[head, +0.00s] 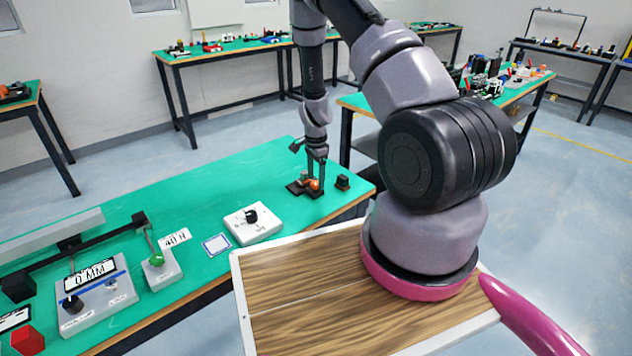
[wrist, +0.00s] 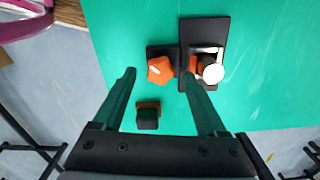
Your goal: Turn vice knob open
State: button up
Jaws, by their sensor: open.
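The vice (head: 296,188) is a small black fixture near the far right end of the green table, and its black plate (wrist: 206,30) shows in the wrist view. Its orange knob (head: 315,184) is star-shaped with a pale mark, and shows in the wrist view (wrist: 158,70). My gripper (head: 316,172) points down over the vice. In the wrist view its fingers (wrist: 159,73) are apart, with the knob between the tips; I cannot tell whether they touch it. A white round piece (wrist: 213,74) sits on the vice to the right of the knob.
A small black block (head: 342,183) with an orange edge stands beside the vice, between the fingers lower in the wrist view (wrist: 147,118). A white box with a black knob (head: 253,222) stands left along the table. The table edge is close by on the right.

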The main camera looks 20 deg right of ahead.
jog(key=shift+f, duration=0.95)
grip_shut()
